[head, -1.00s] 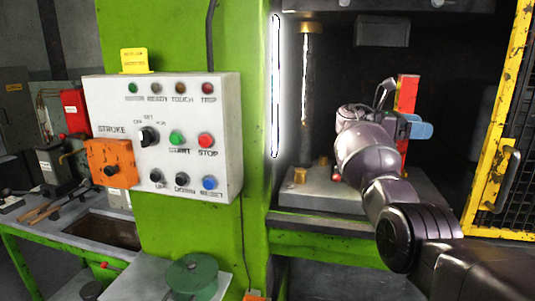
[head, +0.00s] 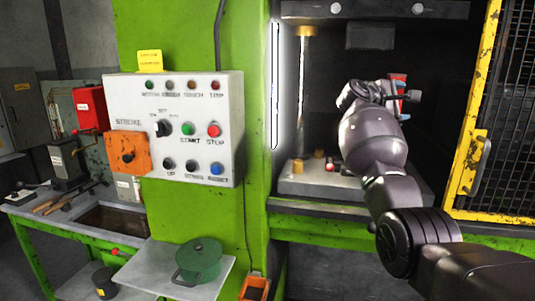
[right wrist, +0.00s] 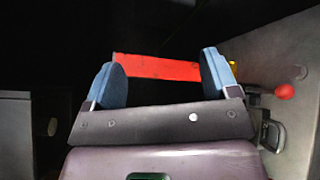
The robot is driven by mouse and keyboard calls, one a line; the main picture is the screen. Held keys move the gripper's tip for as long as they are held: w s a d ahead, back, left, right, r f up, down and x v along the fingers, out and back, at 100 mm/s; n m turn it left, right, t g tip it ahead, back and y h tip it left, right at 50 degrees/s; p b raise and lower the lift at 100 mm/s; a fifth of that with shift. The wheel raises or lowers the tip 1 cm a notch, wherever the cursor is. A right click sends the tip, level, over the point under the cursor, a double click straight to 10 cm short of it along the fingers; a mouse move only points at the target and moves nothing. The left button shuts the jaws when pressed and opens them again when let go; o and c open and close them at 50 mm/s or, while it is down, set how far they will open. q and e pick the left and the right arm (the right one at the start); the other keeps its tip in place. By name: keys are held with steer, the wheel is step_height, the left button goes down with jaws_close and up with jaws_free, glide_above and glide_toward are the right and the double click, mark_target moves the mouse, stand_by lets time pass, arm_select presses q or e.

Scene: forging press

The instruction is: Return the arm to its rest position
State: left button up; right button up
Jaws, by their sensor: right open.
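My right arm reaches from the lower right into the press opening in the head view. My right gripper (head: 405,97) is partly hidden behind its own wrist, with a blue fingertip showing. In the right wrist view my right gripper (right wrist: 165,80) has its two blue fingers wide apart. A red bar (right wrist: 160,67) shows across the gap, seemingly beyond the fingertips; I cannot tell whether it touches them. In the head view a red piece (head: 398,80) shows beside the gripper, mostly hidden by the arm. My left gripper is not in view.
The grey press bed (head: 310,184) lies below the arm. A yellow mesh guard (head: 475,150) stands close on the right. A green column (head: 255,215) with a white control panel (head: 225,110) stands left. A red-knobbed lever (right wrist: 285,91) shows in the right wrist view.

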steer(key=a+f+m+t+y, duration=0.35)
steer(key=f+t+y, duration=0.35)
steer(key=f+t, duration=0.3)
steer(key=s+a+f+m+t+y, duration=0.1)
steer(key=s+a+f+y, duration=0.15)
steer(key=s+f, duration=0.45)
steer(key=s+a+f+m+y, duration=0.15)
steer(key=f+y, duration=0.25)
steer(key=f, duration=0.6)
steer(key=s+f+m+g, duration=0.1)
steer(key=s+f+g, duration=0.2)
steer(key=s+f, duration=1.3)
steer(key=s+f+m+g+y+b, duration=0.1)
steer(key=s+f+m+g, duration=0.1)
steer(key=s+f, duration=1.4)
steer(key=s+g, duration=0.1)
steer(key=s, duration=0.6)
steer(key=shift+s+b, duration=0.3)
steer(key=shift+s, duration=0.1)
steer(key=shift+y, duration=0.25)
